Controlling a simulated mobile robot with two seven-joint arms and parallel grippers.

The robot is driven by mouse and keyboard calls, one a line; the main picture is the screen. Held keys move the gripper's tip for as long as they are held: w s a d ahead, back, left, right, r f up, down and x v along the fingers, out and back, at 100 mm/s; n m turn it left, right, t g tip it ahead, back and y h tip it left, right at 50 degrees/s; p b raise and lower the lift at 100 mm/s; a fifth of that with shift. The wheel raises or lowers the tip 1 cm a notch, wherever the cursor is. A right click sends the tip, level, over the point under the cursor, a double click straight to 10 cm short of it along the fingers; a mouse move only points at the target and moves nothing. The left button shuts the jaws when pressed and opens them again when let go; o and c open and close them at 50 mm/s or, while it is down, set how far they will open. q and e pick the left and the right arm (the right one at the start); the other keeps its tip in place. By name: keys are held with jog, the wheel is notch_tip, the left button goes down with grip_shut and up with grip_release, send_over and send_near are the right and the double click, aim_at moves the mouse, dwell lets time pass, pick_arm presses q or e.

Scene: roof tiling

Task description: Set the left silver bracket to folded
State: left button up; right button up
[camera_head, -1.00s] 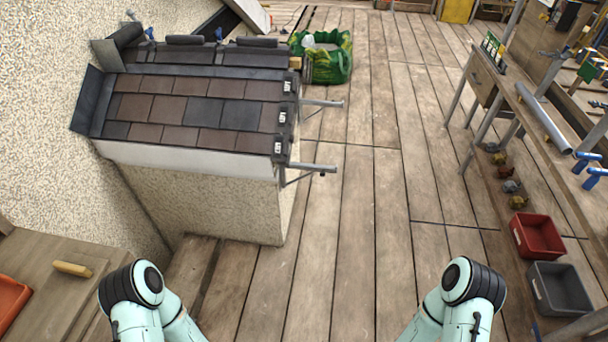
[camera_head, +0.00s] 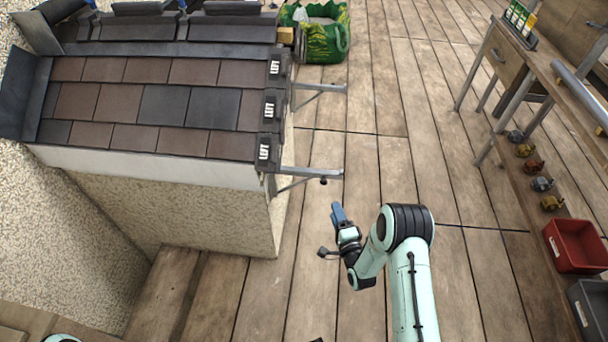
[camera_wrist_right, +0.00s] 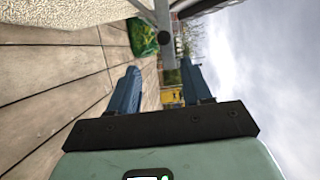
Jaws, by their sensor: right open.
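Two silver brackets stick out to the right from the roof model's gable end. The near one (camera_head: 300,174) has a dark knob at its outer end, and the far one (camera_head: 318,88) is higher in the picture. Both look extended, each with a slanted strut. My right gripper (camera_head: 337,212) has blue fingers and appears just below the near bracket's outer end in the head view, apart from it. In the right wrist view the gripper (camera_wrist_right: 160,88) is open and empty, with a silver bracket (camera_wrist_right: 163,18) beyond the fingertips. My left gripper is out of view.
The tiled roof model (camera_head: 150,108) stands at left. A green bag (camera_head: 322,40) lies behind it. A workbench (camera_head: 560,95) runs along the right, with a red bin (camera_head: 577,245) below. The plank floor (camera_head: 400,150) between is clear.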

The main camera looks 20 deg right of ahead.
aim_at(324, 184)
jog(key=w, duration=0.4)
jog(key=w+d+b, duration=0.1)
jog(key=w, duration=0.3)
jog(key=w+d, duration=0.1)
jog(key=w, duration=0.4)
jog(key=shift+w+r+b, duration=0.1)
jog(key=shift+r+b, duration=0.15)
jog(key=shift+b, duration=0.15)
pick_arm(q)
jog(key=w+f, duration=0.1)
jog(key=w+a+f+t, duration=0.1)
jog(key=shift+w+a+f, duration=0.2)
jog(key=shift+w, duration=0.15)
pick_arm(e)
jog(key=shift+c, duration=0.3)
grip_shut()
